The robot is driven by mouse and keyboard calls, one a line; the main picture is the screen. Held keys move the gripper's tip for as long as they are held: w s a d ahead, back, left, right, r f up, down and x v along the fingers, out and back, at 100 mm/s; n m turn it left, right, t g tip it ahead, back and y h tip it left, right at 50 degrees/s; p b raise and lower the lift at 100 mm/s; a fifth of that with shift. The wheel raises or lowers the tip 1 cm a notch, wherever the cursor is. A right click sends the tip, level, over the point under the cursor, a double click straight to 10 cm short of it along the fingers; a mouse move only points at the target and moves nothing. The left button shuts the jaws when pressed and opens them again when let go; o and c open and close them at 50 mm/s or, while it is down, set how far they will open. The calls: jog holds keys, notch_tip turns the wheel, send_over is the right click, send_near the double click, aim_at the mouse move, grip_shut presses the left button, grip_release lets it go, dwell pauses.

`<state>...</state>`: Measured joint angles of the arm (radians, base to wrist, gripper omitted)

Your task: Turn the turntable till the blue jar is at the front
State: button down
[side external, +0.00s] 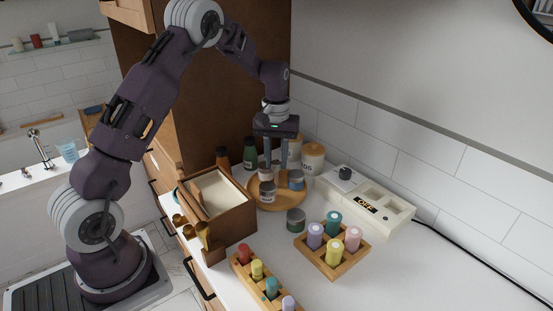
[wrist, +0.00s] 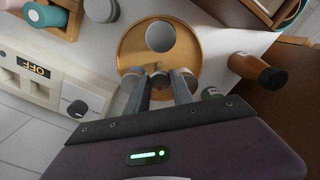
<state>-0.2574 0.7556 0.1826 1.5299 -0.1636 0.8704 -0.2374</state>
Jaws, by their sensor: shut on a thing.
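The round wooden turntable (side external: 285,205) stands on the white counter with several small jars on it. The blue jar (side external: 296,180) is on its right side, with a pale lid. A grey-lidded jar (side external: 267,189) is at the near edge; its lid (wrist: 160,37) shows in the wrist view. Another jar (side external: 264,171) is at the left. My gripper (side external: 275,168) points down over the turntable among the jars. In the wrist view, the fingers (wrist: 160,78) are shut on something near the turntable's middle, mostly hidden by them.
A wooden box (side external: 228,208) stands close on the left, with bottles (side external: 249,153) behind. A white control box (side external: 367,205) marked OFF is at the right. A green-sided jar (side external: 295,220) and a wooden holder with coloured cylinders (side external: 333,262) are in front.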

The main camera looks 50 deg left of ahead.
jog(key=shift+n, duration=3.6)
jog(key=shift+d+n, duration=0.1)
jog(key=shift+n, duration=3.6)
jog(key=c, duration=1.1)
grip_release()
notch_tip(320, 180, up, 7)
jog(key=shift+r, duration=0.1)
jog(key=shift+s, duration=0.1)
